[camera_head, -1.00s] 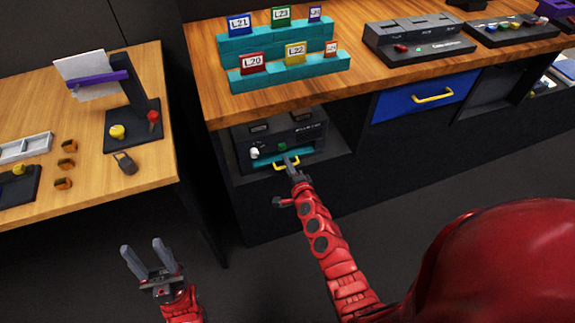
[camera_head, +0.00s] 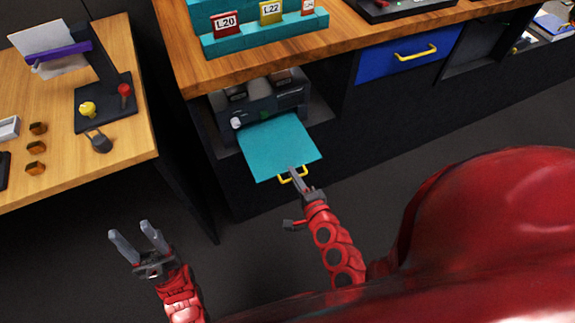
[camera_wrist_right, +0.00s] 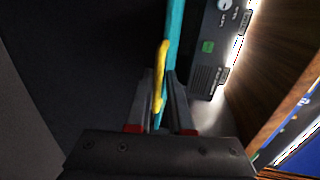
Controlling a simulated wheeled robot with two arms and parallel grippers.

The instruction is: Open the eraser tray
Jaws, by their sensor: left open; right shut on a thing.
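The teal eraser tray (camera_head: 278,146) sticks out flat from the dark device (camera_head: 262,104) in the cabinet's lower opening. Its yellow handle (camera_head: 293,177) is at the front edge. My right gripper (camera_head: 295,178) is shut on the yellow handle. In the right wrist view, the handle (camera_wrist_right: 161,75) runs between the two fingers (camera_wrist_right: 161,98), with the tray (camera_wrist_right: 174,40) seen edge-on beside it. My left gripper (camera_head: 136,240) is open and empty, low over the floor at the left.
A wooden side table (camera_head: 60,165) with a black stand and small objects is at the left. The wooden counter (camera_head: 180,60) above the device carries teal steps (camera_head: 265,36) with labelled cards. A blue drawer (camera_head: 403,56) is shut at the right. Dark floor lies free in front.

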